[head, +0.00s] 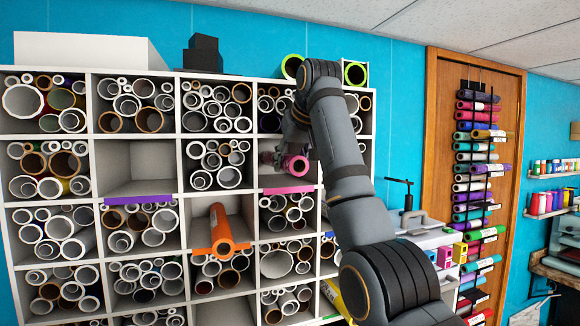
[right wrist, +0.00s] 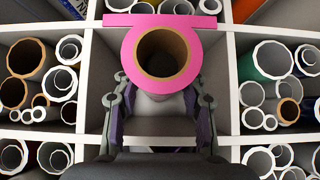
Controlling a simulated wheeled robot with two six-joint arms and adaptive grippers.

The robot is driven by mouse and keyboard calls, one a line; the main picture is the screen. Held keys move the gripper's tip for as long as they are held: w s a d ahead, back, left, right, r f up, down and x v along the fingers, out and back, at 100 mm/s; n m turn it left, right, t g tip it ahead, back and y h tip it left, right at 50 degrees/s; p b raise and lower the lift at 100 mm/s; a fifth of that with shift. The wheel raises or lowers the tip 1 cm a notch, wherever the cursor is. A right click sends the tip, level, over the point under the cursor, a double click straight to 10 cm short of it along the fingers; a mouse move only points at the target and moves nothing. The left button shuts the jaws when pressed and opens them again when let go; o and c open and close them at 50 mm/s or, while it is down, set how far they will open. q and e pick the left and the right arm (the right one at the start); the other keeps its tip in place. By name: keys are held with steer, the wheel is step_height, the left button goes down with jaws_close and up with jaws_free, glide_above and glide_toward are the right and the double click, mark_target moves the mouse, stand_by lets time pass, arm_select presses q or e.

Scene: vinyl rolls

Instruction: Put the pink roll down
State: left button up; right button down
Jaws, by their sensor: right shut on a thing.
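The pink roll (head: 298,166) is held end-on at the mouth of a shelf cubby, with its open end facing out. In the right wrist view the pink roll (right wrist: 187,79) shows as a pink ring around a brown core, and its ring overlaps the pink strip (right wrist: 118,20). In the head view the pink strip (head: 289,190) runs along that cubby's lower edge, below the roll. My right gripper (head: 283,160) is shut on the roll, with a finger on each side (right wrist: 160,98). Whether the roll touches the shelf cannot be told. My left gripper is not in view.
The white shelf (head: 85,140) has many cubbies packed with rolls. An orange roll (head: 220,225) sticks out from a cubby at lower left of the pink one. A cubby with a purple strip (head: 140,199) stands empty. A cluttered counter lies to the right.

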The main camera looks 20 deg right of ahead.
steer(key=shift+f, duration=1.5)
steer(key=shift+d+f, duration=0.1)
steer(key=c, duration=0.8)
jaws_free()
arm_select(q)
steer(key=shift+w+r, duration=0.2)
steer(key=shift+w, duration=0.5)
arm_select(e)
steer(key=shift+o, duration=0.2)
